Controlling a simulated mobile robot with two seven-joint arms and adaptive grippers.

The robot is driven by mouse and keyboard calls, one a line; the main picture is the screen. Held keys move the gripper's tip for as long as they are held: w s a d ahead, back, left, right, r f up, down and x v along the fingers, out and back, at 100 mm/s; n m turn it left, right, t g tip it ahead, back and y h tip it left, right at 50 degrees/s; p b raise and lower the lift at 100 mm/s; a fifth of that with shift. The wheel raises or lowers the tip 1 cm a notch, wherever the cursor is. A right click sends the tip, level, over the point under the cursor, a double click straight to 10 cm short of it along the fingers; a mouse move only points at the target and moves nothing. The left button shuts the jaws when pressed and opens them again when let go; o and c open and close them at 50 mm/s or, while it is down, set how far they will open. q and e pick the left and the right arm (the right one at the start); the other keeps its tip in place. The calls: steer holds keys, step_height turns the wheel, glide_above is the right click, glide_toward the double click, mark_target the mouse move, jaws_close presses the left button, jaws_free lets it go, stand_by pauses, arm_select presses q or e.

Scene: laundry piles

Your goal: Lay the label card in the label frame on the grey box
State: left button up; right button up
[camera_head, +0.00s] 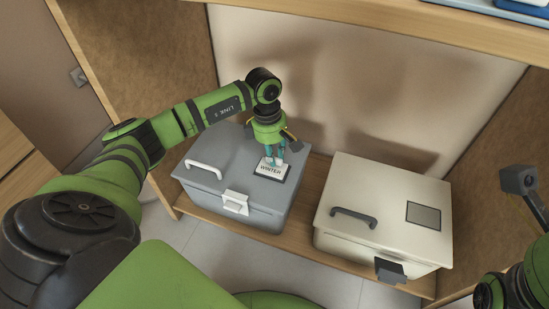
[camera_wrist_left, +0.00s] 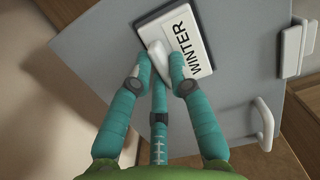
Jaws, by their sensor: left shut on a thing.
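The label card (camera_head: 268,173) is white with the word WINTER and lies at the right part of the grey box's lid. My left gripper (camera_head: 273,160) is over it, its teal fingers shut on a small pale raised part of the card; the card also shows in the left wrist view (camera_wrist_left: 193,52). The grey box (camera_head: 215,155) is closed, with a white handle and white latch. I cannot tell if the card touches the lid. My right gripper does not show clearly; only part of that arm is at the right edge.
A cream box (camera_head: 345,190) with a dark handle and a dark grey panel (camera_head: 424,215) on its lid stands to the right. Both boxes stand on a wooden shelf (camera_head: 310,205) between side walls. Another shelf (camera_head: 400,20) is above.

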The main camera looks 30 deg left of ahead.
arm_select(q)
steer(key=shift+f, duration=0.15)
steer(key=shift+f, duration=0.15)
steer(key=o, duration=0.8)
steer(key=shift+r, duration=0.2)
